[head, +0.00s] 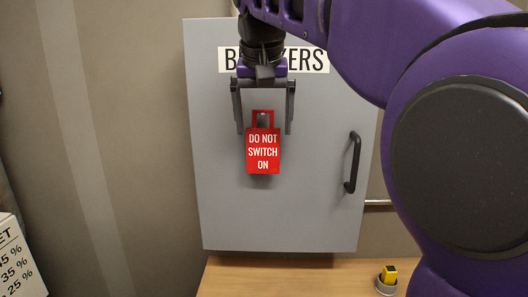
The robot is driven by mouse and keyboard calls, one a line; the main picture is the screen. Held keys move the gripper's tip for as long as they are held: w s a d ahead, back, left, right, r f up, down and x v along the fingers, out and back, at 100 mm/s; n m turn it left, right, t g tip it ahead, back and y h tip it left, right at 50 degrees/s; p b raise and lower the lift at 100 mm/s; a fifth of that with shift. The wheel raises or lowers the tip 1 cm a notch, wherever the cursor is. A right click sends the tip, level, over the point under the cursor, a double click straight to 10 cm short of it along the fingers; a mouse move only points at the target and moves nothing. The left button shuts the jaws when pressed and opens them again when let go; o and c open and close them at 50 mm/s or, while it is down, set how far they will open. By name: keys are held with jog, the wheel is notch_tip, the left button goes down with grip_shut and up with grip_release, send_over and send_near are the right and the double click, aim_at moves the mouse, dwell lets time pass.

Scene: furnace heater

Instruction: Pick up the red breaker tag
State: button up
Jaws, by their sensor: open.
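The red breaker tag (263,152) hangs on the front of the grey breaker cabinet (225,215). It reads "DO NOT SWITCH ON" in white and has a red loop at its top around a grey hook or peg. My gripper (263,130) is open, pointing down, with one finger on each side of the tag's upper part. Gaps show between both fingers and the tag. I cannot tell how far the fingers are from the cabinet door in depth. My arm hides part of the "BREAKERS" label (310,61).
A black door handle (353,162) sticks out on the cabinet's right side. A wooden surface (290,278) lies below, with a yellow object (389,274) in a small grey round holder. A white sign with percentages (15,265) stands at lower left. My purple arm covers the right side.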

aim_at(263, 140)
jog(key=b+x, duration=0.1)
jog(key=x, duration=0.4)
jog(key=shift+w+a+f, duration=0.1)
jog(key=shift+w+f, duration=0.2)
jog(key=shift+f, duration=0.05)
